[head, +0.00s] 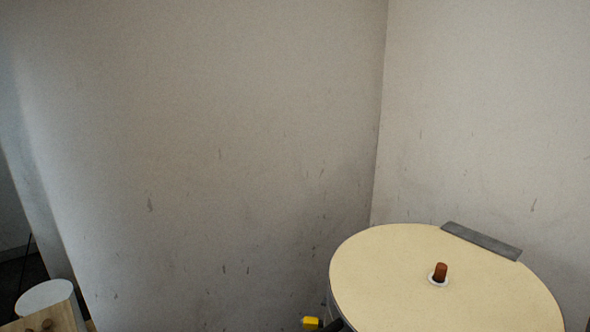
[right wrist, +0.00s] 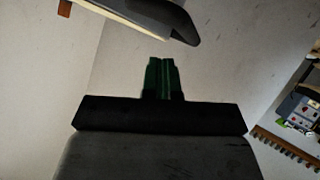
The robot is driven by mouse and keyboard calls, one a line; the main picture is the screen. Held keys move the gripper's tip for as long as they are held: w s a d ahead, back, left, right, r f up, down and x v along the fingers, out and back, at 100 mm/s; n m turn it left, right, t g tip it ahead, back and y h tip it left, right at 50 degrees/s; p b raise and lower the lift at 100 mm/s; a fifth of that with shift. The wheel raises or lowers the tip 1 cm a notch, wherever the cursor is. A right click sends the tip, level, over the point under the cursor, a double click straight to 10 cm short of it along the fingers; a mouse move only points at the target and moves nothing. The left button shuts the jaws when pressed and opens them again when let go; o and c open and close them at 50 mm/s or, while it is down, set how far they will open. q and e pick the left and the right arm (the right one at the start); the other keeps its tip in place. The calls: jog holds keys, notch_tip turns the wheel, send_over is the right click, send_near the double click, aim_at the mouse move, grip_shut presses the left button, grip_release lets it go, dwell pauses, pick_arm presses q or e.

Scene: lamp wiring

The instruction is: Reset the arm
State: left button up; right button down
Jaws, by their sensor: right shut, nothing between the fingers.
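My right gripper (right wrist: 162,62) shows in the right wrist view with its green fingers closed together and nothing between them. It points at open space in front of a plain wall. Above it in that view is the tilted underside or edge of a pale and dark object (right wrist: 150,14), apart from the fingertips. My left gripper is in neither view. In the head view, no gripper can be made out clearly.
A round cream-topped surface (head: 390,285) stands at lower right, bearing a reddish-brown peg (head: 441,271) in a white ring and a grey strip (head: 481,241) at its rim. A small yellow part (head: 311,322) shows beside it. A white cylinder (head: 45,296) stands at lower left.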

jog(key=s+d+f+m+g, duration=0.1)
jog(key=s+d+f+g, duration=0.1)
jog(key=s+f+g, duration=0.45)
jog(key=s+d+f+m+g, duration=0.1)
jog(key=s+f+g, duration=0.25)
jog(key=s, duration=0.65)
jog(key=s+f+x, duration=0.1)
jog(key=s+x, duration=0.2)
jog(key=x, duration=0.9)
jog(key=s+x, duration=0.3)
jog(key=x, duration=0.9)
jog(key=s+d+f+g, duration=0.1)
jog(key=s+d+f, duration=0.2)
jog(key=s+f, duration=1.3)
jog(key=shift+s+d+f+g, duration=0.2)
jog(key=shift+s+f+g, duration=0.1)
jog(key=shift+f+g, duration=0.1)
